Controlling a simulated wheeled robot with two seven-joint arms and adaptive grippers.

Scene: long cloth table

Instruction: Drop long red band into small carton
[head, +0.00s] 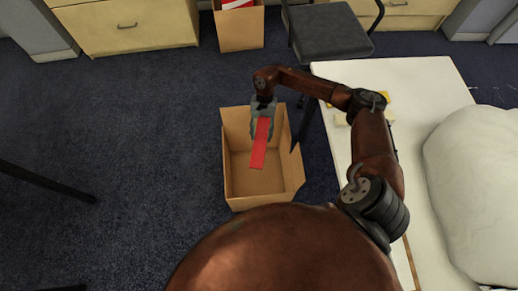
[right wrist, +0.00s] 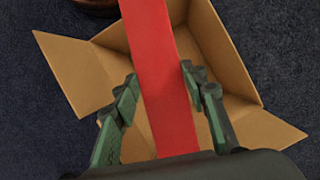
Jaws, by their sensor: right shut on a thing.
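The long red band (head: 261,146) is a flat, straight strip. My right gripper (head: 263,118) is shut on it near one end and holds it over the small carton (head: 236,189). The carton is open, brown, and stands on the floor left of the table. In the right wrist view the red band (right wrist: 168,90) runs between the fingers of my right gripper (right wrist: 160,100), with the carton (right wrist: 75,75) and its spread flaps behind. The part of the carton floor that I see is bare. My left gripper is not in view.
A white cloth table (head: 408,78) with a large pale lump (head: 480,190) on it is at the right. A dark chair (head: 328,32) stands at the back. Another carton (head: 240,32) with a red and white thing in it is behind. Dark carpet to the left is mostly clear.

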